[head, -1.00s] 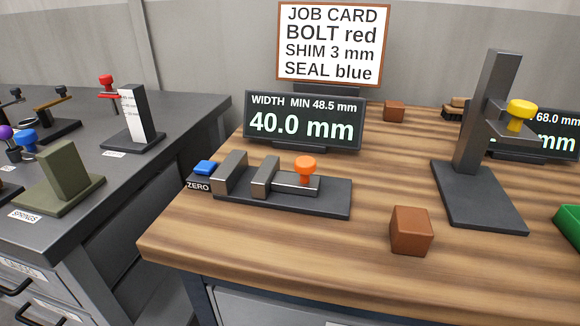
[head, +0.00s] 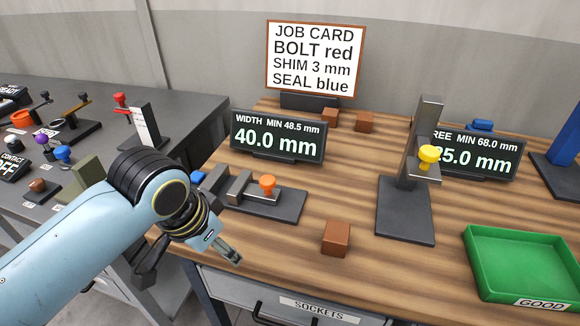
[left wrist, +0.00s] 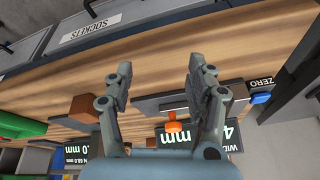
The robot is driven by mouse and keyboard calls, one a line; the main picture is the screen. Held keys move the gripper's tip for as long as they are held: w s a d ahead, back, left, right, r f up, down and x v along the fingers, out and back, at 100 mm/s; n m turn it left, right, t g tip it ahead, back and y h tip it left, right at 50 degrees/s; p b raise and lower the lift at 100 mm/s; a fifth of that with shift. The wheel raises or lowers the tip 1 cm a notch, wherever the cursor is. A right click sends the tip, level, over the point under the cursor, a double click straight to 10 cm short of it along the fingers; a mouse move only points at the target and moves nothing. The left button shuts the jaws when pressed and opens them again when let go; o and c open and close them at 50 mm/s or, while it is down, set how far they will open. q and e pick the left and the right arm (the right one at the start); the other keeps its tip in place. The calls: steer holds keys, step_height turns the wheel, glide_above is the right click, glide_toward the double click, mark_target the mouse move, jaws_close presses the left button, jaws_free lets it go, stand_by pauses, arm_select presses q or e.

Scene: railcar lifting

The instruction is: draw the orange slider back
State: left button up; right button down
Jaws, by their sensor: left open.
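The orange slider knob (head: 267,183) stands upright on a small metal carriage on the dark width gauge base (head: 288,207), on the wooden bench. Two grey jaws stand to its left with a gap between them. The orange knob also shows in the left wrist view (left wrist: 173,124), between my fingers in the picture but beyond them. My left gripper (head: 230,252) is open and empty, apart from the knob and in front of the gauge, over the bench's front edge. Its two spread fingers show in the left wrist view (left wrist: 161,75). My right gripper is not in view.
The width display (head: 277,138) reads 40.0 mm. A brown block (head: 336,238) lies right of the gauge. Farther right stand a yellow-knobbed height gauge (head: 404,215) and a green tray (head: 520,250). The bench between block and gauge is clear.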

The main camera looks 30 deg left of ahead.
arm_select(q)
steer(key=w+a+r+p, duration=0.1)
steer(key=w+a+r, duration=0.1)
steer(key=w+r, duration=0.55)
steer(key=h+p, duration=0.1)
glide_toward(267, 180)
steer(key=shift+m+t, duration=0.3)
steer(key=x, duration=0.8)
steer(key=shift+s, duration=0.2)
steer(key=shift+w+f, duration=0.2)
steer(key=shift+f, duration=0.4)
jaws_close()
